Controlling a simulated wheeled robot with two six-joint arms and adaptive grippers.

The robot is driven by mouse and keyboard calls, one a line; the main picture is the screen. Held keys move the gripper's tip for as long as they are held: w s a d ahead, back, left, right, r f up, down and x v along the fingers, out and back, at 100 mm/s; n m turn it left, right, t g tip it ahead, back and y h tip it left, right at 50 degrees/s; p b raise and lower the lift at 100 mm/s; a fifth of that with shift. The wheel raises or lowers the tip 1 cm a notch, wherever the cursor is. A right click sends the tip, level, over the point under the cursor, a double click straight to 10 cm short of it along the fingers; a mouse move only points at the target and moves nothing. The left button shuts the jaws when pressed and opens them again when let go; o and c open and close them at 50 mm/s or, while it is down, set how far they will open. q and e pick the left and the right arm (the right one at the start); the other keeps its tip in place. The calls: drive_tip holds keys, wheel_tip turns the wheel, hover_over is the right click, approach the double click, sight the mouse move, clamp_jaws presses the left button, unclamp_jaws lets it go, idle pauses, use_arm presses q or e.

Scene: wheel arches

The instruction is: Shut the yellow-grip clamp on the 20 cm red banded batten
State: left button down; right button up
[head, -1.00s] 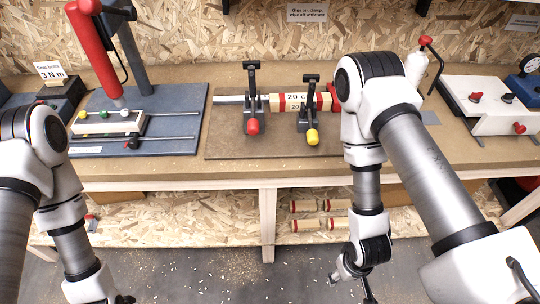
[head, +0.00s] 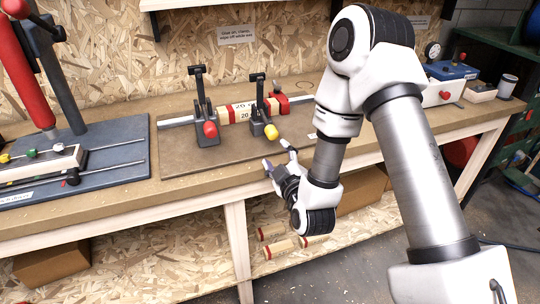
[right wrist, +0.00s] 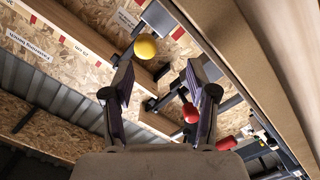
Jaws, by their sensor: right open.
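The yellow-grip clamp (head: 258,112) stands on the board on the bench. Its dark T-ended arm stands upright and its yellow grip (head: 271,132) points toward the front. The pale batten (head: 240,112) with red bands and a "20" label lies at the clamps, partly hidden by them. My right gripper (head: 278,160) is open and empty, in front of the bench edge and just below the yellow grip, apart from it. In the right wrist view the yellow grip (right wrist: 145,47) shows beyond the open fingers (right wrist: 160,72), near the left fingertip. My left gripper is out of view.
A red-grip clamp (head: 206,112) stands just left of the yellow one. A blue-grey fixture (head: 75,165) with a red tool is at the left. White and blue equipment (head: 450,80) stands at the back right. Spare battens (head: 280,248) lie on the lower shelf.

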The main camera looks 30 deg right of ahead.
sight(274, 136)
drive_tip(key=shift+w+d+r+m+t+h, duration=0.35)
drive_tip(key=shift+w+d+r, duration=0.2)
drive_tip(key=shift+d, duration=0.25)
drive_tip(key=p+x, duration=0.1)
drive_tip(key=x, duration=0.6)
drive_tip(key=shift+a, duration=0.1)
clamp_jaws()
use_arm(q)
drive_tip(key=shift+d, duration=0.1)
use_arm(e)
drive_tip(key=shift+r, duration=0.1)
